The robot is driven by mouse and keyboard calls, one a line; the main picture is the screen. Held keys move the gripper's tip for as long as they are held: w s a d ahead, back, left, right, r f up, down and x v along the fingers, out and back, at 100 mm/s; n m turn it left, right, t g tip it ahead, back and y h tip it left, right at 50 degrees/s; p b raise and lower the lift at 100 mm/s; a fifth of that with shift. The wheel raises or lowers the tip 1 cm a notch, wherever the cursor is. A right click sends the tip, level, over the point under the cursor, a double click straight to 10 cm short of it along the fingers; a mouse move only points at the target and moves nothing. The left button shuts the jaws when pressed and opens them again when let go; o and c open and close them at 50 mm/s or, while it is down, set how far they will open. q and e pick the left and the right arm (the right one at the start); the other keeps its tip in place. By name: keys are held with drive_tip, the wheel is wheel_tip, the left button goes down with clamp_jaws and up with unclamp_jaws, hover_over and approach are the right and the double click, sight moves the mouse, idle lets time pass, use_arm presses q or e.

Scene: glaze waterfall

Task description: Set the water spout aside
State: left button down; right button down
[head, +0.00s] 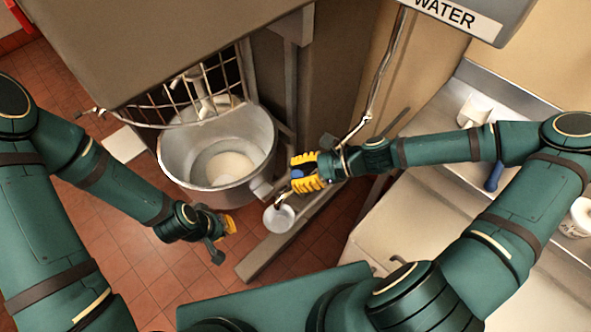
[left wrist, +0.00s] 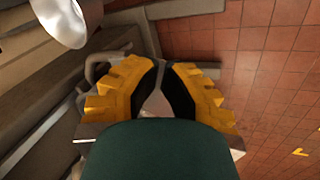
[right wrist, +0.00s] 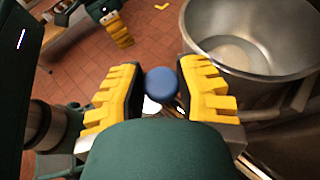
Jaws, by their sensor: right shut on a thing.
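The water spout shows in the head view as a curved metal tube with a blue knob (head: 297,174). A pale, round metal cup-like end (head: 279,217) hangs at its lower end; I cannot tell for sure that it is part of the spout. My right gripper (head: 304,172) is shut on the spout around the knob, just right of the mixing bowl's rim. In the right wrist view the blue knob (right wrist: 162,83) sits between the yellow fingers. My left gripper (head: 230,225) is below the bowl; in the left wrist view its fingertips (left wrist: 160,68) nearly meet with nothing between them.
A large metal mixing bowl (head: 171,158) with pale contents stands under a wire guard (head: 215,78). A hose (head: 382,75) runs down from the WATER box (head: 448,14) towards my right gripper. A metal counter (head: 400,225) is at right, with a white scoop (head: 474,110). Tiled floor is clear lower left.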

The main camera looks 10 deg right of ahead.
drive_tip(key=shift+s+f, duration=0.2)
drive_tip(key=shift+s, duration=0.05)
drive_tip(key=c, duration=0.7)
unclamp_jaws()
drive_tip(key=shift+o, duration=0.2)
drive_tip(key=shift+s+r, duration=0.1)
drive_tip(key=shift+d, duration=0.1)
drive_tip(key=shift+d+r, duration=0.1)
drive_tip(key=shift+d, duration=0.15)
drive_tip(key=v, duration=1.1)
drive_tip(key=shift+r, duration=0.2)
drive_tip(key=shift+d, duration=0.15)
drive_tip(key=shift+s, duration=0.1)
